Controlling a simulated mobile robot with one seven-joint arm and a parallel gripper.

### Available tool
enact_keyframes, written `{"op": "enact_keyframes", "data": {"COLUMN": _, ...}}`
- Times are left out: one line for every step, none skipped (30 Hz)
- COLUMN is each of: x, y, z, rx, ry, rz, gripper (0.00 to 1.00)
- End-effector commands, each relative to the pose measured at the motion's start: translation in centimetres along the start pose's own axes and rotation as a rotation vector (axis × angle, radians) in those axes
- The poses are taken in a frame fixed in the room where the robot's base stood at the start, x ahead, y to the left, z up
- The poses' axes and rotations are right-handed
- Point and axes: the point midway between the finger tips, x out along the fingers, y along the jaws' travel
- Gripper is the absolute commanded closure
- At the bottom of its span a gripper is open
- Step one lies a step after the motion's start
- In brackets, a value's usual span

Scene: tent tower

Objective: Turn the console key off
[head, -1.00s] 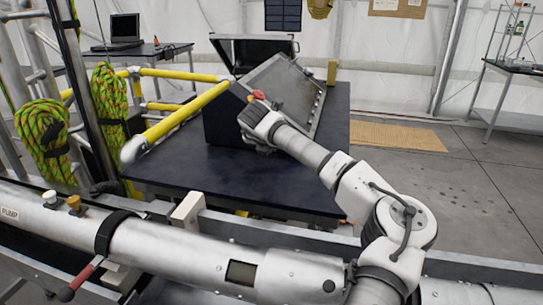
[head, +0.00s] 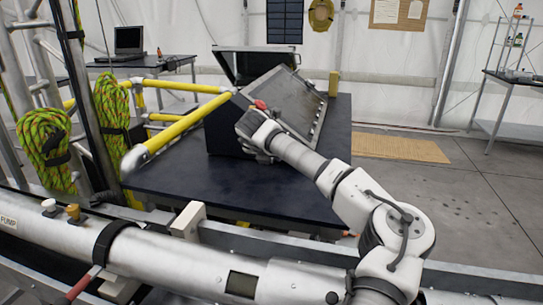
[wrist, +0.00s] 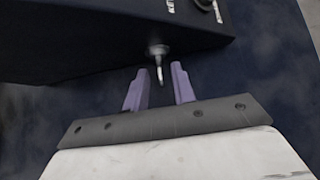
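The console (head: 290,100) is a dark box with a sloped grey top on the dark table. In the wrist view, the console's dark side (wrist: 90,40) fills the upper part. The key (wrist: 158,70) is a small metal piece sticking out of a round silver lock on that side. My gripper (wrist: 160,76) has two purple fingers, open, one on each side of the key's tip and apart from it. In the head view my gripper (head: 248,150) is at the console's near side, and the key is hidden there.
The dark table (head: 230,188) has bare room left of and in front of the console. Yellow rails (head: 180,126) run along its left side. A silver tube (head: 190,260) crosses the foreground. An open case (head: 245,62) stands behind the console.

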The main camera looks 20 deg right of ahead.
Motion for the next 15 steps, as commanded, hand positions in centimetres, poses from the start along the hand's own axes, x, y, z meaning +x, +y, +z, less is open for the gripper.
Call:
{"op": "enact_keyframes", "data": {"x": 0.0, "y": 0.0, "z": 0.0, "rx": 0.0, "ry": 0.001, "rz": 0.0, "gripper": 0.74}}
{"op": "enact_keyframes", "data": {"x": 0.0, "y": 0.0, "z": 0.0, "rx": 0.0, "ry": 0.001, "rz": 0.0, "gripper": 0.74}}
{"op": "enact_keyframes", "data": {"x": 0.0, "y": 0.0, "z": -0.1, "rx": 0.0, "ry": 0.001, "rz": 0.0, "gripper": 0.74}}
{"op": "enact_keyframes", "data": {"x": -0.1, "y": 0.0, "z": -0.1, "rx": 0.0, "ry": 0.001, "rz": 0.0, "gripper": 0.74}}
{"op": "enact_keyframes", "data": {"x": -0.3, "y": 0.0, "z": -0.1, "rx": 0.0, "ry": 0.0, "rz": 0.0, "gripper": 0.74}}
{"op": "enact_keyframes", "data": {"x": -0.6, "y": 0.0, "z": -0.1, "rx": 0.0, "ry": -0.001, "rz": 0.0, "gripper": 0.74}}
{"op": "enact_keyframes", "data": {"x": -0.9, "y": 0.0, "z": -0.1, "rx": 0.0, "ry": -0.002, "rz": 0.0, "gripper": 0.74}}
{"op": "enact_keyframes", "data": {"x": -1.3, "y": 0.0, "z": 0.0, "rx": 0.0, "ry": -0.002, "rz": 0.0, "gripper": 0.74}}
{"op": "enact_keyframes", "data": {"x": -1.9, "y": -0.1, "z": -0.1, "rx": -0.001, "ry": -0.002, "rz": 0.0, "gripper": 0.74}}
{"op": "enact_keyframes", "data": {"x": -2.4, "y": -0.1, "z": -0.2, "rx": -0.002, "ry": -0.002, "rz": 0.0, "gripper": 0.74}}
{"op": "enact_keyframes", "data": {"x": -3.0, "y": -0.1, "z": -0.1, "rx": -0.002, "ry": -0.003, "rz": 0.0, "gripper": 0.74}}
{"op": "enact_keyframes", "data": {"x": -4.0, "y": 0.0, "z": -0.1, "rx": -0.002, "ry": -0.004, "rz": 0.0, "gripper": 0.74}}
{"op": "enact_keyframes", "data": {"x": -4.6, "y": 0.0, "z": -0.2, "rx": -0.002, "ry": -0.004, "rz": 0.0, "gripper": 0.74}}
{"op": "enact_keyframes", "data": {"x": -5.4, "y": 0.0, "z": -0.2, "rx": -0.002, "ry": -0.004, "rz": 0.0, "gripper": 0.74}}
{"op": "enact_keyframes", "data": {"x": -6.3, "y": -0.1, "z": -0.2, "rx": -0.001, "ry": -0.004, "rz": -0.001, "gripper": 0.74}}
